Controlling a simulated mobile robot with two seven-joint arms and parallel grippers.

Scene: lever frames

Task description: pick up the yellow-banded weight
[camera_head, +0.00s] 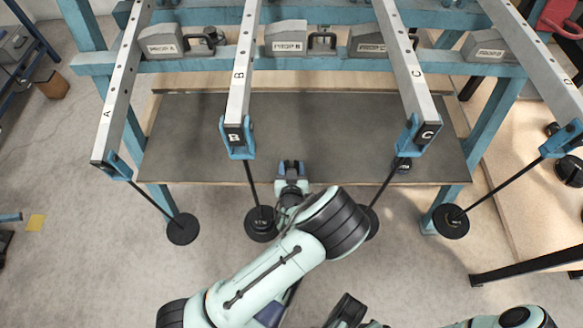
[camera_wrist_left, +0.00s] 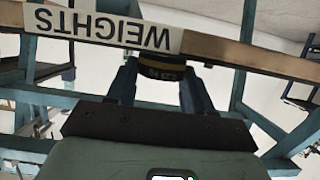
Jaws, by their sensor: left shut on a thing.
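In the left wrist view, a dark round weight with a yellow band (camera_wrist_left: 162,68) sits between the two blue fingers of my left gripper (camera_wrist_left: 160,82). The fingers are shut on it, one on each side. It is at the wooden edge of the shelf marked WEIGHTS. In the head view my left gripper (camera_head: 291,167) is at the front edge of the dark shelf (camera_head: 300,120), between levers B and C; the weight hardly shows there.
Lever B (camera_head: 243,70) and lever C (camera_head: 403,60) reach out over the shelf, with rods and dark discs hanging at their ends. Levers A (camera_head: 122,90) and D (camera_head: 540,65) flank them. The shelf's middle is clear.

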